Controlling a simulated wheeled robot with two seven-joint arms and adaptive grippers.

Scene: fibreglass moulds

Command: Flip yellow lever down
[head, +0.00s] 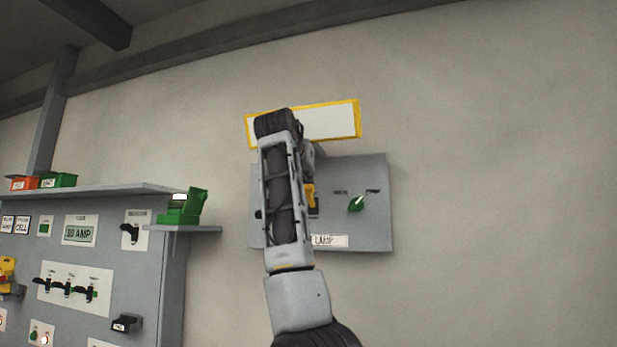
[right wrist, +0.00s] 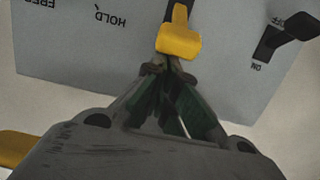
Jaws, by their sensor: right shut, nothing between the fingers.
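The yellow lever (head: 309,193) is on a grey wall panel (head: 375,230), partly hidden by my right arm in the head view. In the right wrist view the yellow lever (right wrist: 180,40) stands out from the panel just beyond the fingertips. My right gripper (right wrist: 168,68) is shut and empty, with its tips close to the lever's broad end. I cannot tell whether they touch. In the head view my right forearm covers most of this gripper. My left gripper is not in view.
A green knob (head: 356,203) is on the panel, right of the lever. A black switch (right wrist: 282,36) shows in the wrist view. A yellow-framed white sign (head: 335,122) hangs above. A larger control cabinet (head: 115,265) with switches and a shelf stands left. The wall to the right is clear.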

